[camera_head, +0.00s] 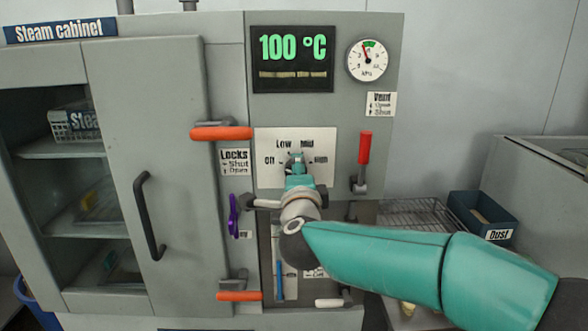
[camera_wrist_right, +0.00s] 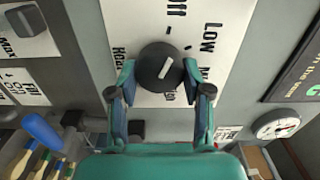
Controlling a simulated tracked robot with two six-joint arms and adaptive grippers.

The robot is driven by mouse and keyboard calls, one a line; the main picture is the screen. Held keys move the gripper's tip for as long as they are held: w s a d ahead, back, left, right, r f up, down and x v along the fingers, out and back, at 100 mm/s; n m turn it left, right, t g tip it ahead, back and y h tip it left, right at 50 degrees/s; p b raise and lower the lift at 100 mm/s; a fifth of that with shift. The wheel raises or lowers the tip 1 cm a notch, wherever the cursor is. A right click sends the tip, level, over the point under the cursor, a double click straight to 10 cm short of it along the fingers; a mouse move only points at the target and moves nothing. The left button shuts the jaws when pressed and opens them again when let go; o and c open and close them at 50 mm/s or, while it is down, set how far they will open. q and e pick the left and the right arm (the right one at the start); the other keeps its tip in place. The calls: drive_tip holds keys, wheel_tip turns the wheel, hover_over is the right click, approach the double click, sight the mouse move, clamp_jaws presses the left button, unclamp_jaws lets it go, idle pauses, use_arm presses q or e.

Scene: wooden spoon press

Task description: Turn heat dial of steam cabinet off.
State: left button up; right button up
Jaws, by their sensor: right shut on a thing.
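The heat dial (camera_wrist_right: 150,62) is a round black knob with a white line, on a white label plate (camera_wrist_right: 222,14) of the steam cabinet (camera_head: 226,70). My right gripper (camera_wrist_right: 158,74) is shut on the dial, one teal finger at each side. In the head view my right gripper (camera_head: 297,165) is at the white plate (camera_head: 265,172) and mostly hides the dial. My left gripper is not in view.
The display (camera_head: 292,59) reads 100 °C, beside a round gauge (camera_head: 368,60). A red lever (camera_head: 365,148), orange door handles (camera_head: 221,133) (camera_head: 239,296) and a purple knob (camera_head: 233,216) surround the plate. A wire rack (camera_head: 415,213) and a dark bin (camera_head: 482,216) stand right.

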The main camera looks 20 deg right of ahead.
drive_tip(key=shift+a+n, duration=0.2)
drive_tip(key=shift+n, duration=0.6)
drive_tip(key=shift+f, duration=0.1)
drive_tip(key=o, duration=1.2)
drive_tip(key=shift+w, duration=0.15)
drive_tip(key=shift+c, duration=0.2)
drive_tip(key=v, duration=1.2)
